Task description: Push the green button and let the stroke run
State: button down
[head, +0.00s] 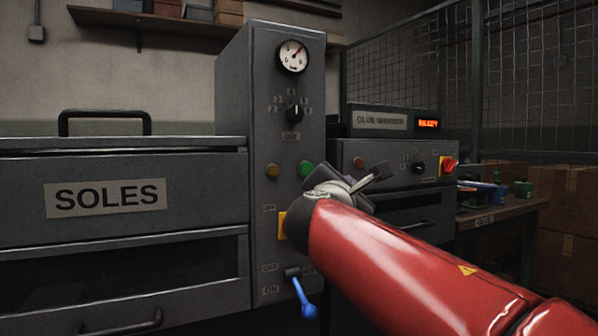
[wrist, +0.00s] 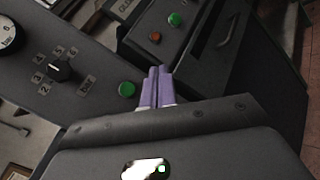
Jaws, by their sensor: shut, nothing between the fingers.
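A green button (head: 306,169) sits on the grey control column (head: 262,110), right of an amber button (head: 272,170) and below a dial knob (head: 294,114). In the wrist view the green button (wrist: 127,89) shows just left of the purple fingertips. My gripper (wrist: 160,72) is shut and empty, its two fingers side by side. In the head view my gripper (head: 345,186) is just right of and below the green button, and its fingertips are mostly hidden. I cannot tell any contact; the tips appear beside the button.
A blue lever (head: 303,298) and a yellow part (head: 283,225) are lower on the column. A round gauge (head: 292,56) is at its top. The glue warmer (head: 380,124), with its own green button (wrist: 175,19), stands to the right. The SOLES cabinet (head: 200,200) is left.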

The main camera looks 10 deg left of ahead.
aim_at(307, 169)
jog(key=shift+a+r+n+t, duration=0.3)
jog(key=shift+a+r+n, duration=0.35)
jog(key=shift+a, duration=0.35)
jog(key=w+a+p, duration=0.4)
jog(key=w+a, duration=0.1)
jog(key=w, duration=0.2)
jog(key=shift+w, duration=0.15)
dwell(1.7)
jog(key=shift+w+a, duration=0.15)
jog(key=shift+w, duration=0.2)
